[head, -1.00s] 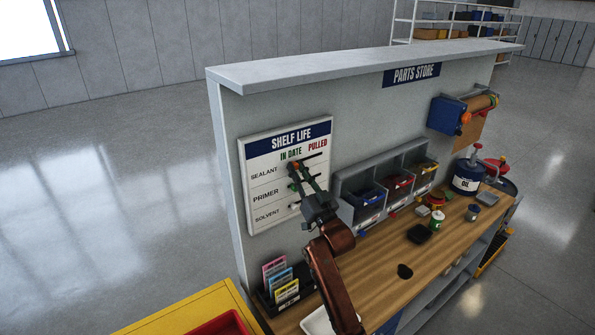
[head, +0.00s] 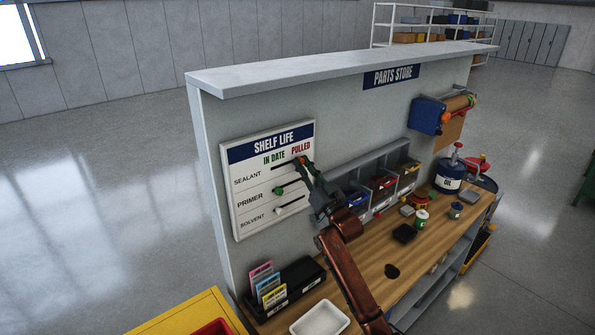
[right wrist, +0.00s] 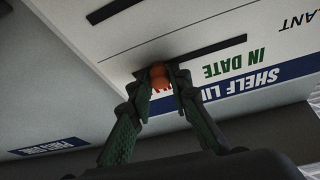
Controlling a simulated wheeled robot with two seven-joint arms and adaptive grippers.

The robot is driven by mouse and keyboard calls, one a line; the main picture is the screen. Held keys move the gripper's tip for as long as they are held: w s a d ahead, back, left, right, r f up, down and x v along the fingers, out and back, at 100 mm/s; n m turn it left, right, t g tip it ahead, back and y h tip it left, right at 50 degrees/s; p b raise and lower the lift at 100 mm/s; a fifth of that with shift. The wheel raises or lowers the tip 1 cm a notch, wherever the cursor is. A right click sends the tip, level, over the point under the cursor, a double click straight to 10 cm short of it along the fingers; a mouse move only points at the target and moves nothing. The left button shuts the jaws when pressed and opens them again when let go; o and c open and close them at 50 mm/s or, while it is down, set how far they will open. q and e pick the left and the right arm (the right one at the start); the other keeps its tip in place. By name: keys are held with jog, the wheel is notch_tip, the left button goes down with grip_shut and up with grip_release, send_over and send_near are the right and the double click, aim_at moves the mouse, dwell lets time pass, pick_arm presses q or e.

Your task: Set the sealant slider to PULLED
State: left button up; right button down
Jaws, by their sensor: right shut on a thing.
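The shelf life board (head: 243,208) hangs on the end of the partition, with IN DATE and PULLED columns. Its sealant slider has an orange knob (right wrist: 159,77), which sits at the PULLED end of its slot. The bare slot runs off to the right of the knob in the upside-down right wrist view. My right gripper (head: 303,166) is shut on this knob, one finger on each side; it also shows in the right wrist view (right wrist: 160,84). The fingers partly cover the knob in the head view. My left gripper is out of view.
Below, the green primer knob (head: 278,190) and the solvent knob (head: 278,210) sit at the IN DATE end. The wooden bench (head: 375,262) holds a card rack (head: 285,290), a white tray (head: 320,320), bins and an oil can (head: 449,178).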

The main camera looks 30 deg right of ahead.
jog(key=shift+w+d+r, duration=0.1)
jog(key=shift+w+d, duration=0.05)
jog(key=shift+d, duration=1)
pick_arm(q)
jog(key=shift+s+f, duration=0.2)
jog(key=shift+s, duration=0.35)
pick_arm(e)
jog(key=shift+r, duration=0.1)
jog(key=c, duration=2.2)
grip_release()
jog(key=o, duration=0.4)
jog(key=shift+d, duration=0.1)
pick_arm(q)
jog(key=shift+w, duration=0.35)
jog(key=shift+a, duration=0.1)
